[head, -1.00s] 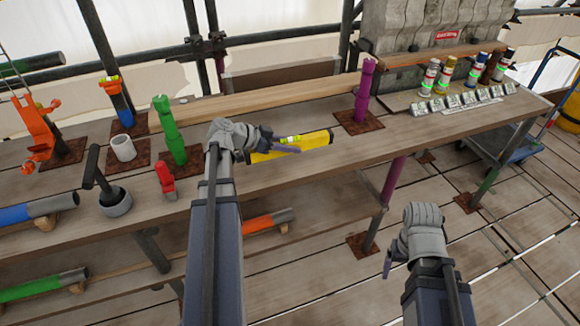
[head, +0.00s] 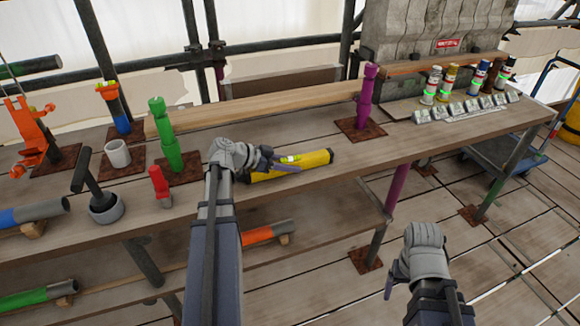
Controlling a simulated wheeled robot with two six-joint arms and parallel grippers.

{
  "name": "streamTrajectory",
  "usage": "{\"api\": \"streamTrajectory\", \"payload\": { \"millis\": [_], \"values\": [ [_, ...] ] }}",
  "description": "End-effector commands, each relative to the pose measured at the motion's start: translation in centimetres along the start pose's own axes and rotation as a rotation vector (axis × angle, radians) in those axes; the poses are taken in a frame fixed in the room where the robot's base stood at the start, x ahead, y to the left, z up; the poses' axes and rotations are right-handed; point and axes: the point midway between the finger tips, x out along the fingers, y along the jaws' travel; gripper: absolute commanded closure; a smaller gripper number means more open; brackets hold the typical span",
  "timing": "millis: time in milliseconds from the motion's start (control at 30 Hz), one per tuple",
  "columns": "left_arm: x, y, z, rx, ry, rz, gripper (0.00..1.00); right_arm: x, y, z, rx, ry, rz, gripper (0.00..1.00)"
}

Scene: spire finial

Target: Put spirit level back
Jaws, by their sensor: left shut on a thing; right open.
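The spirit level (head: 316,160) is a long yellow bar with a dark end, low at the front middle of the bench in the head view. A small green-yellow vial (head: 291,158) shows by my fingers. My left gripper (head: 280,163) is shut on the level, and its fingers and wrist hide part of it. The level is at or just above the bench top; I cannot tell whether it touches. My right gripper (head: 391,281) is open and empty, in front of the bench and away from it.
On the bench (head: 230,195) stand a green post (head: 165,135), a purple post (head: 366,98), a grey cup (head: 118,153) and a red item (head: 160,186). Several cans and a row of grey blocks (head: 465,108) are at the right. A timber beam (head: 260,105) lies behind.

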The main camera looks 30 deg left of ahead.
Motion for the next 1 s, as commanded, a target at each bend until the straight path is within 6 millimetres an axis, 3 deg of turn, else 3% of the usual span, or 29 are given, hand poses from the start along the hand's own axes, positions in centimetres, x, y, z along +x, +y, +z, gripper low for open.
{"api": "streamTrajectory", "payload": {
  "millis": [100,133,367,733,1000],
  "values": [
    [0.2,0.0,0.4,0.0,0.001,0.0,1.0,0.5,0.0,0.0,0.0,0.0,0.0,0.18],
    [0.2,0.0,0.3,0.0,0.0,0.0,0.6,0.3,0.0,0.0,0.0,0.0,0.0,0.18],
    [0.1,0.0,0.2,0.0,0.0,0.0,0.35,0.3,0.0,0.0,0.0,0.0,0.0,0.18],
    [-0.3,0.0,-0.3,0.0,0.0,-0.001,0.33,-0.4,0.0,0.0,0.0,0.0,0.0,0.18],
    [-5.7,0.0,-0.5,-0.002,0.0,-0.004,0.33,-3.1,0.3,0.2,0.0,0.0,0.0,0.18]
  ]
}}
